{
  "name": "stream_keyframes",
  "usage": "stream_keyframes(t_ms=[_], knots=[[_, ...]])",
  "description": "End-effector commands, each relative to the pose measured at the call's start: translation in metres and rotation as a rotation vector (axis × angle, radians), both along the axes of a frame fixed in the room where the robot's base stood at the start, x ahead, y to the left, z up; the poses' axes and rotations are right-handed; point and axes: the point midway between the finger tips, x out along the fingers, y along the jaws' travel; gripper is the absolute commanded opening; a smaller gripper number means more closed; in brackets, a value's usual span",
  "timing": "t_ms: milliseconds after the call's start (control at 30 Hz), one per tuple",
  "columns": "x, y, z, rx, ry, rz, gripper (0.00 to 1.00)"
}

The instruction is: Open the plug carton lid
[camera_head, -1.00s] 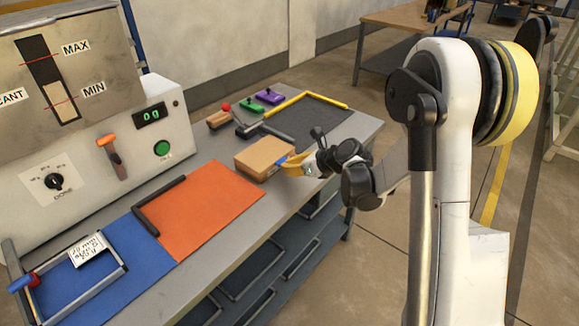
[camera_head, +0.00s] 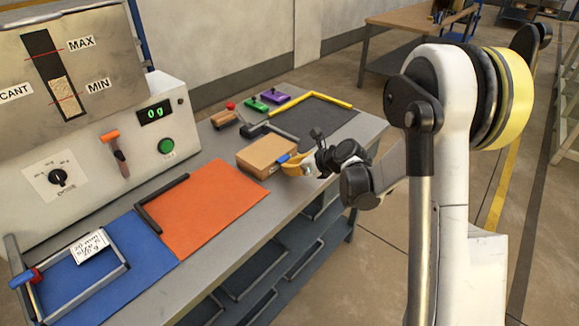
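The plug carton (camera_head: 264,153) is a small brown box on the grey bench, between the orange mat and the dark mat. Its top looks flat and closed. My gripper (camera_head: 290,163) is at the carton's right side, with a yellow part and a blue part at its end. The blue part appears to meet the carton's upper right edge. I cannot tell whether it touches, or whether the fingers are open or shut, as they are too small. The carton's far side is hidden.
The orange mat (camera_head: 208,208) and blue mat (camera_head: 110,262) lie left of the carton. Behind it are a black-handled tool (camera_head: 262,130), a green block (camera_head: 257,105) and a purple block (camera_head: 276,98). The dispenser machine (camera_head: 90,150) borders the bench's left. The dark mat (camera_head: 315,118) is mostly clear.

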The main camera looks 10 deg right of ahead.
Motion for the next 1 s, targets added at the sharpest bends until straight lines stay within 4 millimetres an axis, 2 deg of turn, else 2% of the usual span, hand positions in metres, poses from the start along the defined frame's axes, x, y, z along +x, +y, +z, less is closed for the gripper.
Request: stream_keyframes(t_ms=[1000], knots=[[0.012, 0.008, -0.01, 0.001, 0.0, -0.001, 0.0]])
